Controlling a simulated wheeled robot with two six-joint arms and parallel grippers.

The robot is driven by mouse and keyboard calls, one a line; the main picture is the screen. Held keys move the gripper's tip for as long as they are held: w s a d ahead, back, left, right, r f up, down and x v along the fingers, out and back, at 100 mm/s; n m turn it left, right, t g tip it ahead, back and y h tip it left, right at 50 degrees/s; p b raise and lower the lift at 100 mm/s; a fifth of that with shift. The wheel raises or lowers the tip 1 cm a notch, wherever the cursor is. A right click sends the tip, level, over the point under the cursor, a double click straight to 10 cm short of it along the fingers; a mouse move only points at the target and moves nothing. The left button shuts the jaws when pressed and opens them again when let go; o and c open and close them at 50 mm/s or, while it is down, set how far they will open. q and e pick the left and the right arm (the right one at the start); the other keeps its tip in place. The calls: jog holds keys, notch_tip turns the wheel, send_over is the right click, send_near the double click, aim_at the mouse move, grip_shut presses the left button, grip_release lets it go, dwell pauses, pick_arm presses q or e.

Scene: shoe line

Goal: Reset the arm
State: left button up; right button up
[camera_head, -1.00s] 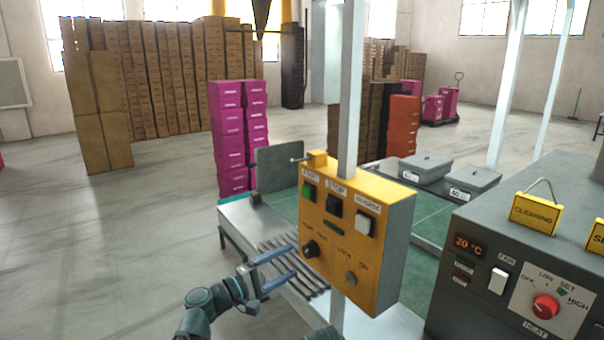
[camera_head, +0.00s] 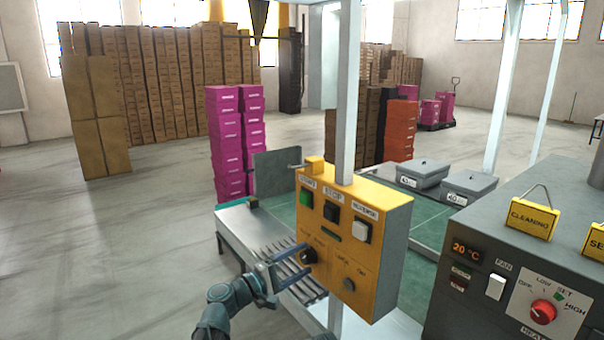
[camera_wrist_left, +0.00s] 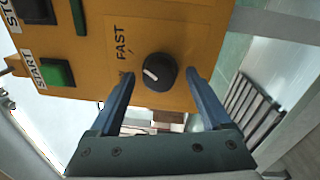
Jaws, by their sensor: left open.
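My left gripper (camera_head: 283,265) is open in front of the yellow control box (camera_head: 382,225), at the lower left of its face. In the left wrist view its two blue fingers (camera_wrist_left: 158,92) stand on either side of a black knob (camera_wrist_left: 159,72) near the word FAST. I cannot tell whether the fingertips touch the box. The knob also shows in the head view (camera_head: 308,256), close to the fingertips. A green START button (camera_wrist_left: 57,73) lies to the left in the wrist view. My right gripper is not in view.
A roller conveyor (camera_head: 240,222) lies behind the box, which hangs on a pale post (camera_head: 347,90). A grey heater panel (camera_head: 465,275) with a red dial (camera_head: 543,311) stands at right. Pink boxes (camera_head: 228,135) stand behind. The floor at left is clear.

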pick_arm(q)
jog(key=r+v, duration=0.1)
jog(key=v, duration=1.2)
jog(key=x, duration=0.9)
jog(key=f+x, duration=0.1)
jog(key=x, duration=0.3)
jog(key=shift+w+d, duration=0.25)
jog(key=n, duration=0.2)
jog(key=shift+s+a+r+n, duration=0.1)
jog(key=shift+s+n, duration=0.1)
jog(key=shift+n, duration=0.2)
jog(key=n, duration=0.4)
jog(key=shift+y+p, duration=0.3)
jog(key=shift+p, duration=0.05)
jog(key=n, duration=0.4)
jog(key=shift+n+p, duration=0.3)
jog(key=shift+p, duration=0.05)
jog(key=shift+n+y, duration=0.3)
jog(key=shift+n, duration=1)
jog(key=shift+s, duration=0.1)
